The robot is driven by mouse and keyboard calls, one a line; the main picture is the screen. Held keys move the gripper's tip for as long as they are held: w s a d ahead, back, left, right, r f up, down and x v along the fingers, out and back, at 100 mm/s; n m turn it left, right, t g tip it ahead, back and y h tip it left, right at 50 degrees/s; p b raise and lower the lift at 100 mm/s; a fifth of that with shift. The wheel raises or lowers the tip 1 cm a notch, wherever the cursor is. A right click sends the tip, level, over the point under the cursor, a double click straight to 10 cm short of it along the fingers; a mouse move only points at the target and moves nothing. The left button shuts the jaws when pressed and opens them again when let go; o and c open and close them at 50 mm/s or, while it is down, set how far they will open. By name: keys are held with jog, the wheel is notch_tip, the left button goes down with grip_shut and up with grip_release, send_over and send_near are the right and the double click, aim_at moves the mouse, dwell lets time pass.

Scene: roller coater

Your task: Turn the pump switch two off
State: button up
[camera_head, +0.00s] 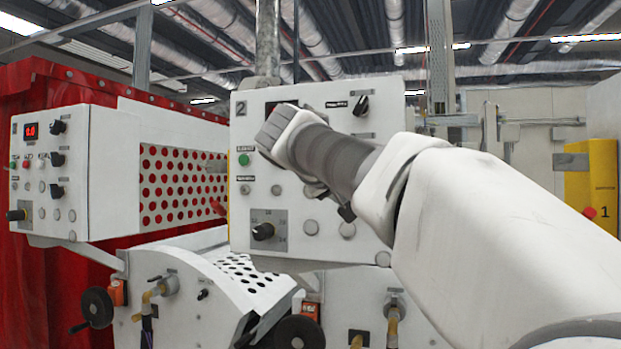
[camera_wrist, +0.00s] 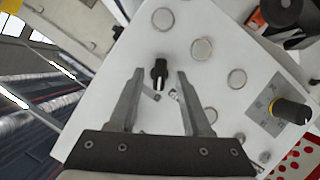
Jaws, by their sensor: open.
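A black rotary switch (camera_wrist: 160,72) stands on the white control panel (camera_wrist: 205,80) in the wrist view. My gripper (camera_wrist: 159,76) is open, with one finger on either side of the switch and a gap on both sides. The switch is not held, and its handle lies roughly along the fingers. Small labels sit near it, too small to read. In the head view the panel marked 2 (camera_head: 237,200) is partly covered by my arm. My fingers are not clearly visible there, and I cannot tell which switch they surround.
Another black switch (camera_head: 360,106) is at the panel's upper right in the head view. A second control box (camera_head: 70,170) stands left, before a red curtain (camera_head: 60,80).

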jog(key=b+v, duration=0.1)
jog(key=v, duration=1.5)
jog(key=shift+s+a, duration=0.1)
jog(key=shift+s, duration=0.05)
jog(key=d+f+n+g+y+b, duration=0.15)
jog(key=d+f, duration=0.25)
jog(key=f, duration=0.9)
jog(key=s+d+f+g+y, duration=0.1)
jog(key=s+f, duration=0.4)
jog(key=f, duration=0.5)
jog(key=s+d+f+m+g+y, duration=0.1)
jog(key=s+d+f+g+y, duration=0.1)
jog(key=s+f, duration=0.4)
jog(key=s+d+f+g+y+b, duration=0.1)
jog(key=s+f, duration=0.5)
jog(key=f, duration=0.8)
jog(key=shift+d+f+g+y, duration=0.4)
jog(key=shift+d+y, duration=0.4)
jog(key=shift+y, duration=0.45)
